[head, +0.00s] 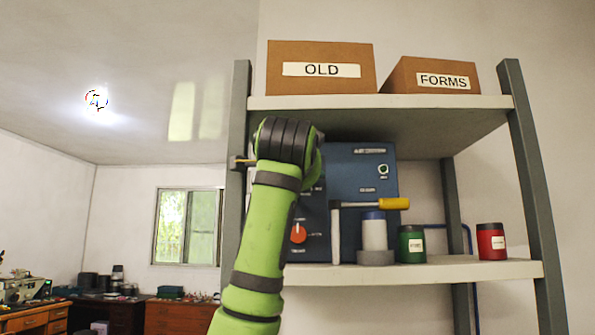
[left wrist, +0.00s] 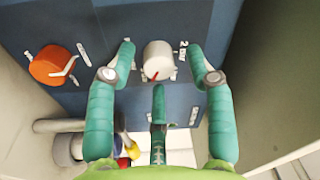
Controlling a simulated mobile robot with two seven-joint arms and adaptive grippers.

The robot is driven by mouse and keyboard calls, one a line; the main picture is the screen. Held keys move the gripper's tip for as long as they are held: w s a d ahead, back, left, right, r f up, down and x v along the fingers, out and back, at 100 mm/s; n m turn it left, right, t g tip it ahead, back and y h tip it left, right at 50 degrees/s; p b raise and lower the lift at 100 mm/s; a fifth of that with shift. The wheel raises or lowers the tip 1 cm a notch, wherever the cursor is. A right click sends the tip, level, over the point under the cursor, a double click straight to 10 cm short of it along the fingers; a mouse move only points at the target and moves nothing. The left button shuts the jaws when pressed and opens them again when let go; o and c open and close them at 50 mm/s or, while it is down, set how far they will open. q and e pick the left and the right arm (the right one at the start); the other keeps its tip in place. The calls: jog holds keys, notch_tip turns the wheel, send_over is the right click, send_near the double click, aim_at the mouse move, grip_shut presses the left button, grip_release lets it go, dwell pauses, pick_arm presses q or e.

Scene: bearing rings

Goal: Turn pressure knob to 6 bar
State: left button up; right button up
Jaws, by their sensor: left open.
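The white round knob (left wrist: 158,60) with a red pointer mark is on the blue panel (left wrist: 135,22) in the left wrist view. Its mark points to the lower left of that picture; a small label beside it is hard to read. My left gripper (left wrist: 158,66) is open, its three teal fingers spread around the knob, with gaps visible at the sides. In the head view the blue panel (head: 352,170) stands on a shelf. My left arm hides the white knob and the fingers there. My right gripper is in neither view.
An orange knob (head: 298,233) is lower on the panel; it also shows in the left wrist view (left wrist: 52,65).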

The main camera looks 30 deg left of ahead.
pick_arm(q)
jog(key=v, duration=1.1)
jog(key=shift+s, duration=0.2)
